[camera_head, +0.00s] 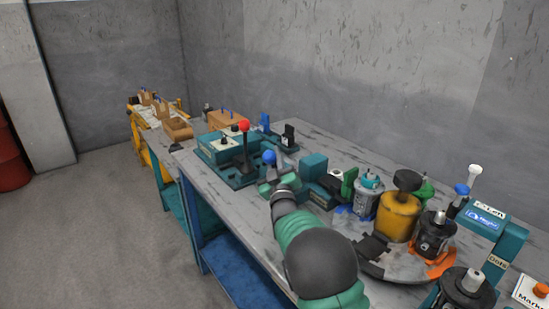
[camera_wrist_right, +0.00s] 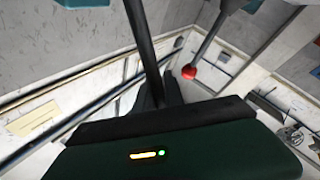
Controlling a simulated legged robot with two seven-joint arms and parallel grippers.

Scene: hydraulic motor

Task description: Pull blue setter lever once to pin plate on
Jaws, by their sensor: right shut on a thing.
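The blue setter lever has a blue ball knob (camera_head: 269,157) and stands toward the middle of the bench in the head view. My right arm reaches up to it from the lower right, and my right gripper (camera_head: 276,178) is shut on the lever just below the knob. In the right wrist view, a dark rod (camera_wrist_right: 145,45) runs down to my right gripper (camera_wrist_right: 157,95); the knob cannot be made out there. The plate cannot be told apart from the other parts. My left gripper is not in view.
A red-knobbed lever (camera_head: 244,126) stands close by to the left; its knob also shows in the wrist view (camera_wrist_right: 188,72). A teal block (camera_head: 313,166), a yellow canister (camera_head: 397,217) and several motor parts crowd the bench (camera_head: 222,205) to the right. A wall stands behind.

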